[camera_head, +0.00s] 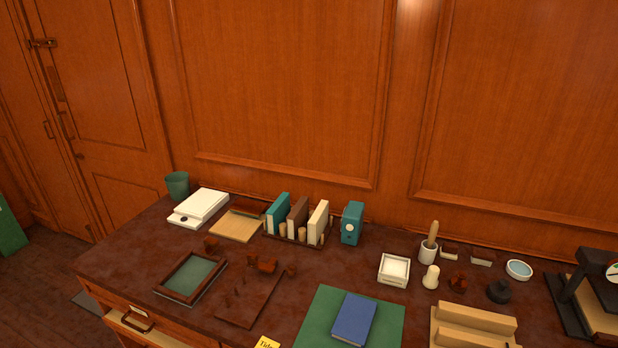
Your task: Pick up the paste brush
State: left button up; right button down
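A wooden handle (433,230), which looks like that of the paste brush, stands up out of a small white pot (427,253) at the right rear of the desk. It leans slightly to the right. Its lower end is hidden inside the pot, so I cannot see any bristles. Neither of my grippers is in view.
The dark desk (340,269) stands against a panelled wall. Near the pot are a white square box (394,270), a cream knob-shaped piece (430,277), small dark items and a shallow blue-white bowl (519,270). A blue book (354,319) lies on a green mat (310,318) in front.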

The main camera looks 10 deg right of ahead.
aim_at(435, 227)
jog(key=z, duration=1.3)
